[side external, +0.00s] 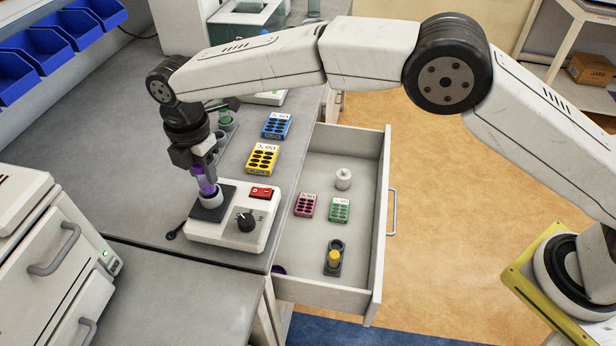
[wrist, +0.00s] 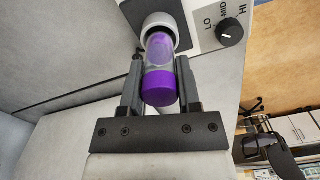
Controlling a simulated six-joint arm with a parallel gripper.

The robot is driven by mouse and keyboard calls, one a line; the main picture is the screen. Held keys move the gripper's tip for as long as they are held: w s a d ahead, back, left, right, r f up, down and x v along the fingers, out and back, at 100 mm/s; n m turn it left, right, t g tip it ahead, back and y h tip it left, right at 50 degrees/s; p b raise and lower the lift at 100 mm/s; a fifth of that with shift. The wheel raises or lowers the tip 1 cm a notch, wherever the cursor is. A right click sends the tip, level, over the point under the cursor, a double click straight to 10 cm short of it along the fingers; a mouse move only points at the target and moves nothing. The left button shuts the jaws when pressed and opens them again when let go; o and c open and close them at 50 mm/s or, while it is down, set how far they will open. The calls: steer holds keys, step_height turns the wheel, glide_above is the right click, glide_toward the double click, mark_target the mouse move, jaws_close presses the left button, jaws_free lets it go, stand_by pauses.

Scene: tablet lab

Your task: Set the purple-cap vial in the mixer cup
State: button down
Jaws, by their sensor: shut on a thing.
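The purple-cap vial (wrist: 159,88) is clear with purple contents, and my gripper (wrist: 160,75) is shut on it, one finger on each side. In the side view the vial (side external: 207,186) is held roughly upright at the mixer cup (side external: 211,201), below my gripper (side external: 204,172). The pale round mixer cup (wrist: 156,19) also shows in the wrist view, with the vial's far end overlapping its mouth. I cannot tell how deep that end sits or whether it touches the cup. The white mixer (side external: 262,228) has a black pad, a black knob and a red switch.
Yellow (side external: 262,158) and blue (side external: 276,125) racks stand behind the mixer. An open drawer (side external: 345,290) at right holds pink and green racks, a white knobbed piece and a yellow-capped vial in a dark holder. The counter left of the mixer is mostly clear.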

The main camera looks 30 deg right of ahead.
steer(key=shift+f, duration=0.9)
steer(key=shift+f, duration=0.35)
stand_by(1.8)
stand_by(0.5)
jaws_free()
steer(key=shift+r, duration=0.2)
steer(key=shift+r, duration=4.1)
